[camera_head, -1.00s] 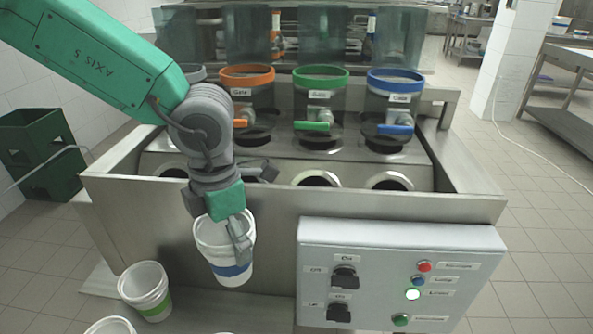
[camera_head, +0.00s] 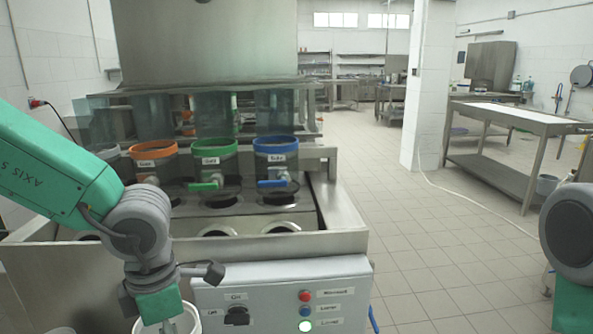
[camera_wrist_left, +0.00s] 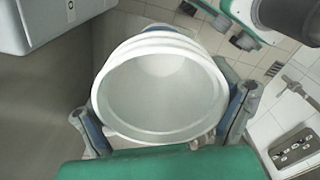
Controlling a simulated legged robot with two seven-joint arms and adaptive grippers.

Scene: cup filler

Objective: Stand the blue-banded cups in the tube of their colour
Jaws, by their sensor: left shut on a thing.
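My left gripper (camera_head: 165,325) is low at the left in the head view, in front of the machine. It is shut on a white cup (camera_head: 188,322), cut off by the bottom edge. In the left wrist view the cup (camera_wrist_left: 165,85) shows its open, empty mouth, with a finger of the left gripper (camera_wrist_left: 163,125) on either side. Its band is hidden now; it was blue in the earlier frame. The blue-collared tube (camera_head: 275,143) stands rightmost, beside the green-collared tube (camera_head: 213,147) and the orange-collared tube (camera_head: 152,150). My right gripper is out of view.
Below the tubes are round holes (camera_head: 273,228) in the steel machine top. A control box (camera_head: 275,285) with knobs and buttons is on its front. A white rim (camera_head: 62,331) shows at the bottom left. The tiled floor right of the machine is open, with a steel table (camera_head: 515,118) beyond.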

